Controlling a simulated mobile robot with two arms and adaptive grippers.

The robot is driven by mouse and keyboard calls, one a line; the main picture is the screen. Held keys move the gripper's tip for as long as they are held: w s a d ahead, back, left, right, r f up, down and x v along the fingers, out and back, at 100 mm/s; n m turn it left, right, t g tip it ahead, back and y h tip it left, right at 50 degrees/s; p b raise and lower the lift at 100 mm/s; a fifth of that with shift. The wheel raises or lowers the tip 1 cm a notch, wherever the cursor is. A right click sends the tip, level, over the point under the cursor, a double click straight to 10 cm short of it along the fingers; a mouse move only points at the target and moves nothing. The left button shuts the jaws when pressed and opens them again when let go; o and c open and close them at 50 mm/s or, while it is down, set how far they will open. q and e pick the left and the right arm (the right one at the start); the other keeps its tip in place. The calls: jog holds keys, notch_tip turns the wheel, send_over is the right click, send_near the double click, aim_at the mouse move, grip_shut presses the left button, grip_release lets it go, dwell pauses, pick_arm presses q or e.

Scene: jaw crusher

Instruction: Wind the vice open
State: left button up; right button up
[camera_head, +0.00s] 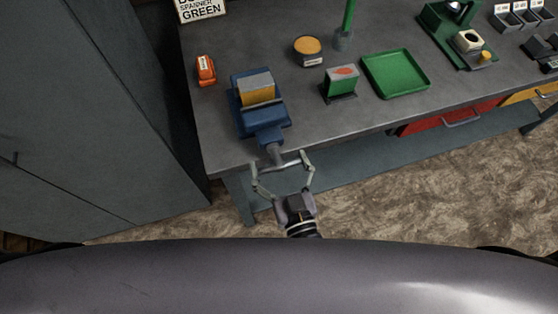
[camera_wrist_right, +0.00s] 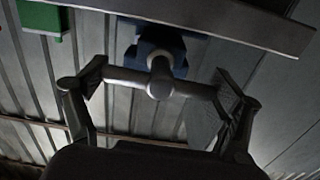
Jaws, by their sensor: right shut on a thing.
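The blue vice (camera_head: 262,116) is fixed near the front left of the workbench, with a yellow and grey block (camera_head: 256,88) between its jaws. Its grey screw and handle bar (camera_head: 286,163) stick out past the bench's front edge. My right gripper (camera_head: 282,166) is shut on the handle bar, with one finger at each end of it. In the right wrist view the handle bar (camera_wrist_right: 160,85) spans between the fingers, and the blue vice body (camera_wrist_right: 163,48) is behind it. My left gripper is not in view.
On the bench (camera_head: 225,140) are an orange object (camera_head: 206,70), a round tin (camera_head: 307,50), a green box (camera_head: 342,82) and a green tray (camera_head: 396,73). A tall grey cabinet (camera_head: 80,130) stands at left. Floor in front of the bench is clear.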

jog(key=shift+m, duration=0.4)
jog(key=o, duration=1)
jog(key=v, duration=1.2)
